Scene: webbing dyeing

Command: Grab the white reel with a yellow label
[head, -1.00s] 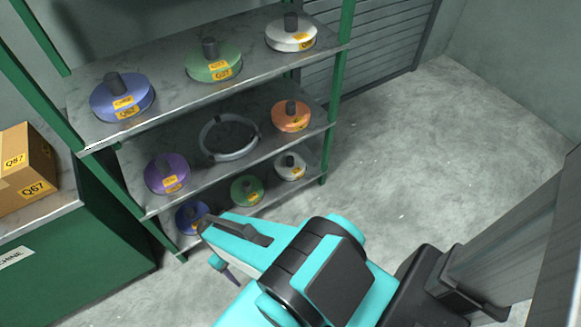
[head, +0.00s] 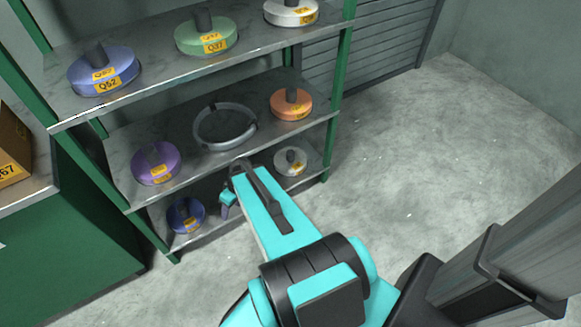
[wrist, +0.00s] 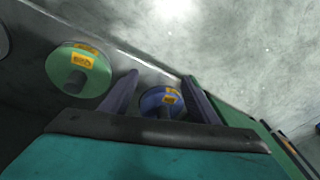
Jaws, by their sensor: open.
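Two white reels with yellow labels show in the head view. One white reel (head: 291,161) lies on the bottom shelf at the right, just right of my forearm; the other white reel (head: 290,12) lies on the top shelf at the right. My gripper (head: 227,205) is at the bottom shelf, left of the lower white reel. In the wrist view my gripper (wrist: 160,80) is open, with a blue reel (wrist: 160,102) seen between its fingers and a green reel (wrist: 78,70) to the left. A pale edge at the far left there is too cropped to identify.
The green-framed rack also holds a purple reel (head: 155,163), a grey ring (head: 224,128) and an orange reel (head: 291,103) on the middle shelf. Blue (head: 102,70) and green (head: 206,35) reels lie on top. The floor (head: 450,160) right of the rack is clear.

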